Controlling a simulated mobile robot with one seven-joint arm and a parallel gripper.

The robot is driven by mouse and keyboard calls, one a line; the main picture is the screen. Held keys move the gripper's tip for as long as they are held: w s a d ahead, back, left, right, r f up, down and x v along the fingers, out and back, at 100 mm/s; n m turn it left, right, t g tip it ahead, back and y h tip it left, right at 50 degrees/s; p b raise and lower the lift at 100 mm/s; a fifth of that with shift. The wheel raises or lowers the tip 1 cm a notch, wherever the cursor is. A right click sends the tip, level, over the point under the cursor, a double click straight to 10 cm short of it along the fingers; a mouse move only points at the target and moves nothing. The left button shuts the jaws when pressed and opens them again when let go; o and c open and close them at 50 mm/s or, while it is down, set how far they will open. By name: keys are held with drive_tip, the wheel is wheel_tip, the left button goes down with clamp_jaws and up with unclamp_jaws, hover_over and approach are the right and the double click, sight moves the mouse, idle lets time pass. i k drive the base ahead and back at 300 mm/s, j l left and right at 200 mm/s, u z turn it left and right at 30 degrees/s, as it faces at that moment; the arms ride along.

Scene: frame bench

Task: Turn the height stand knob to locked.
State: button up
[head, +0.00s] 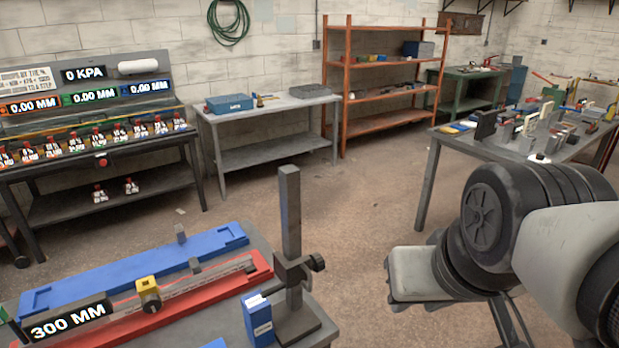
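The height stand (290,205) is a grey upright square post on a flat dark base, at the right end of the near bench in the head view. A dark clamp block sits low on the post. Its black knob (317,263) sticks out on the right side of the block. The knob is small here, and I cannot tell whether it is at locked or unlocked. My arm fills the right side of the view, apart from the stand, with floor showing between them. I cannot make out my gripper's fingers in this view.
A blue box (258,319) stands close to the stand's base on its left. A red tray (215,295) with a ruler and yellow slider lies further left, beside a blue tray (75,283) and a "300 MM" display (68,318). A cluttered grey table (450,147) stands behind my arm.

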sight(319, 264)
drive_tip(key=k+u, duration=0.25)
drive_tip(key=k+j+u, duration=0.25)
drive_tip(key=k, duration=0.15)
drive_tip(key=u, duration=0.4)
drive_tip(key=l+u, duration=0.1)
drive_tip(key=u, duration=0.3)
drive_tip(key=l+u, duration=0.1)
drive_tip(key=u, duration=0.7)
drive_tip(key=l, duration=1.15)
drive_tip(key=i+l, duration=0.15)
drive_tip(key=l, duration=1.4)
drive_tip(key=k+l, duration=0.15)
drive_tip(key=l, duration=0.25)
drive_tip(key=k+l+z, duration=0.15)
drive_tip(key=l+z, duration=0.15)
